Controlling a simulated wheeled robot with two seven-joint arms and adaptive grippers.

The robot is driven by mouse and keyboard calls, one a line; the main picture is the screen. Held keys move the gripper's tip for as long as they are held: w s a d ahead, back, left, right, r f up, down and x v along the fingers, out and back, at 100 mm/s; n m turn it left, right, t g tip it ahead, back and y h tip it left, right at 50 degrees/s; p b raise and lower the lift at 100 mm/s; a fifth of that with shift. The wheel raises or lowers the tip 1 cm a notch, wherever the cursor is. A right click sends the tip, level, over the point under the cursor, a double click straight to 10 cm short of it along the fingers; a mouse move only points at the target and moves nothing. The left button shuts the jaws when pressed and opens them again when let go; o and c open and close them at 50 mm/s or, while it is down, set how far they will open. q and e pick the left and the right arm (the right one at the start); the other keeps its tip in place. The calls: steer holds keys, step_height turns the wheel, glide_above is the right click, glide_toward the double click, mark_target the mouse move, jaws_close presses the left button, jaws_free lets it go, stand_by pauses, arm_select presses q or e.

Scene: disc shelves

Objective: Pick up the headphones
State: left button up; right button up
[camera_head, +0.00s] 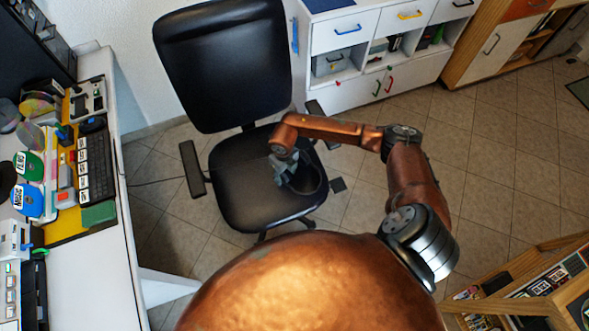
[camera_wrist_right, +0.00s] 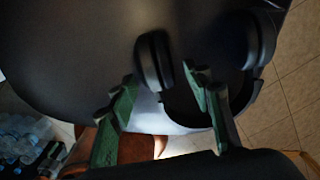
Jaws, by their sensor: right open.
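The black headphones (camera_head: 312,182) lie on the black seat of the office chair (camera_head: 238,170), partly hidden behind my right gripper (camera_head: 287,178) in the head view. In the right wrist view the headphones show one ear cup (camera_wrist_right: 151,62) near the middle and another at the upper right, with the band curving below. My right gripper (camera_wrist_right: 160,86) is open, with its two green-lit fingers on either side of the nearer ear cup in the picture. I cannot tell whether the fingers touch it. My left gripper is not in view.
A white desk (camera_head: 90,285) with a keyboard, caps and discs stands at the left. White drawers (camera_head: 348,33) stand behind the chair. A wooden shelf (camera_head: 540,285) with discs is at the lower right. The chair's armrests (camera_head: 192,168) flank the seat.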

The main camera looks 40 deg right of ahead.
steer(key=shift+f, duration=0.4)
steer(key=shift+r, duration=0.1)
steer(key=shift+c, duration=0.6)
jaws_close()
